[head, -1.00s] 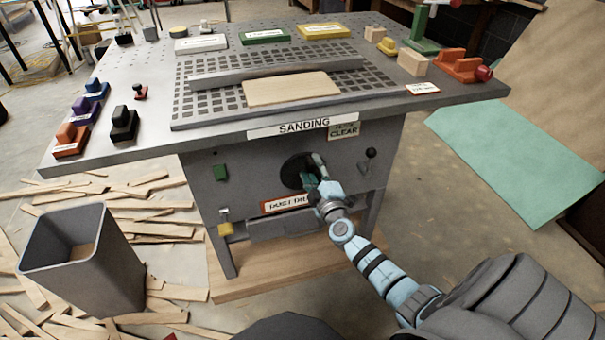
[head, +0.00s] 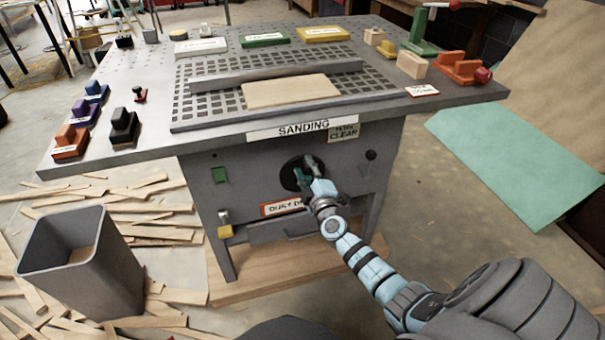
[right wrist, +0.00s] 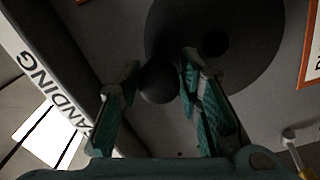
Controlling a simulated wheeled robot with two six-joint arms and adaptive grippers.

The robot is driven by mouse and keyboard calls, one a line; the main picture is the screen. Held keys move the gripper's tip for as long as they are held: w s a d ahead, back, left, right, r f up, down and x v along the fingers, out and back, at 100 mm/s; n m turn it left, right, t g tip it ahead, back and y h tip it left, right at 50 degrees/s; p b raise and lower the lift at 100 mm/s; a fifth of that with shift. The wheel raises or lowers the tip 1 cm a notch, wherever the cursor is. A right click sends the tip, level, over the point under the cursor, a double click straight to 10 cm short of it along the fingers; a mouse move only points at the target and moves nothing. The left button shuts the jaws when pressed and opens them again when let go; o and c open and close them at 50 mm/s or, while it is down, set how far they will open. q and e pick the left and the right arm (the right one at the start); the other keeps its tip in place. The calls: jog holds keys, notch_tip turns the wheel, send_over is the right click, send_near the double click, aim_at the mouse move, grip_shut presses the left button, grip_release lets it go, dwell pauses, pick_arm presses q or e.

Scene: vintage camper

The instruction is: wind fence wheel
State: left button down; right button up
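The fence wheel (head: 290,178) is a dark round disc on the front panel of the grey sanding table (head: 150,95). My right gripper (head: 308,166) is in front of it and hides part of it. In the right wrist view the wheel (right wrist: 248,62) shows large, with a darker hub and a round dark knob (right wrist: 158,83). The knob sits between the two teal fingers of my right gripper (right wrist: 158,92). The fingers are apart, with a visible gap on the left finger's side; the knob is closer to the right finger. My left gripper is not in view.
A wooden board (head: 290,92) lies against the long grey fence (head: 275,74) on the tabletop. A small lever (head: 370,155) and a yellow padlock (head: 225,230) are on the front panel. A grey bin (head: 80,265) and scattered wood strips lie on the floor at left.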

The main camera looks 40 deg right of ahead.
jog(key=shift+o, duration=0.6)
jog(key=shift+p+v, duration=0.6)
jog(key=shift+v, duration=1.75)
jog(key=shift+s, duration=0.15)
jog(key=shift+s+a, duration=0.2)
jog(key=shift+s, duration=0.15)
jog(key=v, duration=1.1)
